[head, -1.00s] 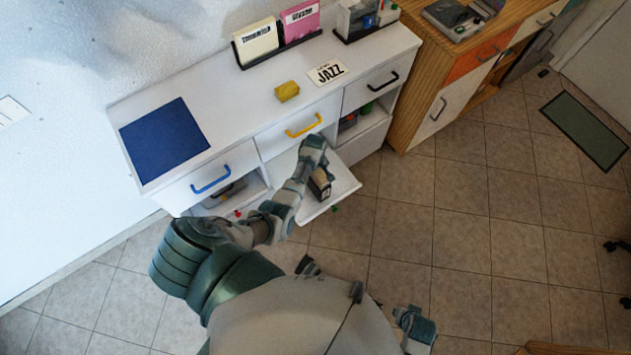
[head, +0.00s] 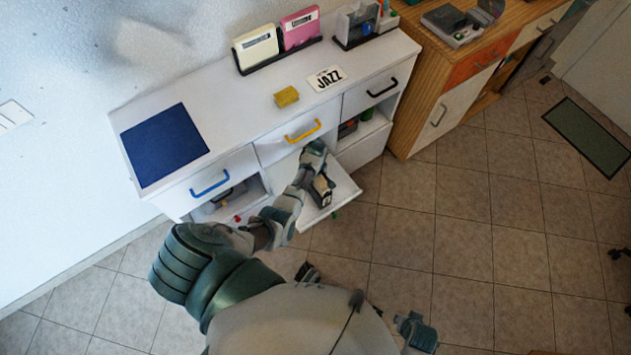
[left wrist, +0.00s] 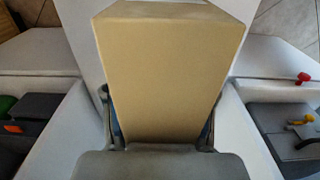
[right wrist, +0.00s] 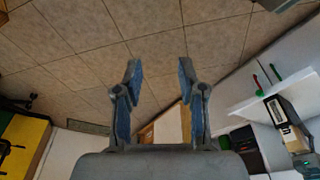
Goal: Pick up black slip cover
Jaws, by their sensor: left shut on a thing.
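The black slip cover (head: 322,190) is a box with black sides, a white label on its end and a tan face. It is at the white fold-out shelf (head: 345,188) in the middle of the cabinet. I cannot tell whether it touches the shelf. My left gripper (head: 315,168) is shut on its rear part. In the left wrist view the tan face of the slip cover (left wrist: 170,70) fills the space between the fingers (left wrist: 158,125). The slip cover also shows at the right of the right wrist view (right wrist: 282,113). My right gripper (right wrist: 158,75) is open and empty, over the floor.
The white cabinet top (head: 235,115) holds a blue mat (head: 165,145), a yellow block (head: 287,96), a JAZZ card (head: 327,79) and upright cases in a black rack (head: 275,55). Open compartments flank the shelf. A wooden cabinet (head: 420,110) stands at right. The tiled floor in front is clear.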

